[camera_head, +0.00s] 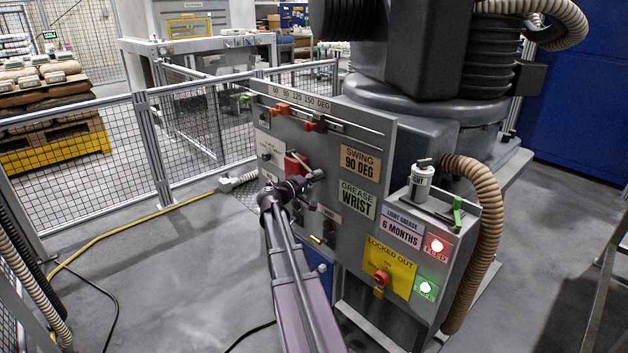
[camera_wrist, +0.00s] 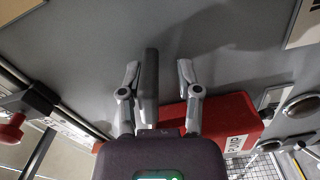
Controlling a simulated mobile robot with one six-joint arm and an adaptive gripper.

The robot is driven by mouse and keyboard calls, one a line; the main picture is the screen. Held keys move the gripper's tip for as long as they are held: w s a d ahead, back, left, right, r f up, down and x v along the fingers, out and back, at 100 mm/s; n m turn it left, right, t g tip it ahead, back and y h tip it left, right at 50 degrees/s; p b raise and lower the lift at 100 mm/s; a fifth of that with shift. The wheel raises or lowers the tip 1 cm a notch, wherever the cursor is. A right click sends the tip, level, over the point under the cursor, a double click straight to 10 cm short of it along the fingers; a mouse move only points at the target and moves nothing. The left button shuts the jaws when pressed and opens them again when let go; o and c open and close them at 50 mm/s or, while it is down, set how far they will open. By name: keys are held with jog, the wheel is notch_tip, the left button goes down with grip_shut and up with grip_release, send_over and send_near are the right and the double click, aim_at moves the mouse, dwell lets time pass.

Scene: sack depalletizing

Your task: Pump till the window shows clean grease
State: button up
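My gripper (camera_head: 303,187) is at the front of the grey panel, beside a red box (camera_head: 292,164). In the wrist view its two fingers (camera_wrist: 158,85) are apart, with a dark grey lever (camera_wrist: 150,75) standing between them. The lever is close to the left finger, with a clear gap to the right finger. The red box (camera_wrist: 225,118) with a white label lies behind the fingers. Round metal-rimmed fittings (camera_wrist: 302,105) show at the right edge of the wrist view. I cannot tell which is the window, and no grease can be made out.
A sign reads "GREASE WRIST" (camera_head: 357,201). A white canister (camera_head: 421,183) and a green item (camera_head: 457,214) stand on the side cabinet, above a red lamp (camera_head: 437,246) and green lamp (camera_head: 425,288). Red sliders (camera_head: 281,109) sit on the upper rail. A mesh fence (camera_head: 65,165) stands left.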

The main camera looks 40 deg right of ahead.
jog(key=shift+a, duration=0.15)
jog(key=a, duration=1.1)
jog(key=shift+w+a, duration=0.3)
jog(key=shift+a, duration=0.1)
jog(key=shift+a, duration=0.1)
dwell(0.5)
jog(key=s+a+f+t+y, duration=0.1)
jog(key=s+a+f+y, duration=0.1)
jog(key=a+f+y, duration=0.45)
jog(key=s+a+f+y, duration=0.25)
jog(key=a+f, duration=0.45)
jog(key=a, duration=0.5)
jog(key=s+a+f+n+y, duration=0.25)
jog(key=a+y, duration=0.25)
jog(key=a, duration=0.6)
jog(key=s+a+f+n+y, duration=0.15)
jog(key=s+a+y, duration=0.25)
jog(key=a, duration=0.7)
notch_tip(320, 180, up, 31)
jog(key=p, duration=3.1)
jog(key=shift+s+m+p, duration=0.15)
jog(key=shift+m+p, duration=0.15)
jog(key=shift+p, duration=0.1)
jog(key=shift+d+f, duration=0.1)
jog(key=shift+f, duration=0.1)
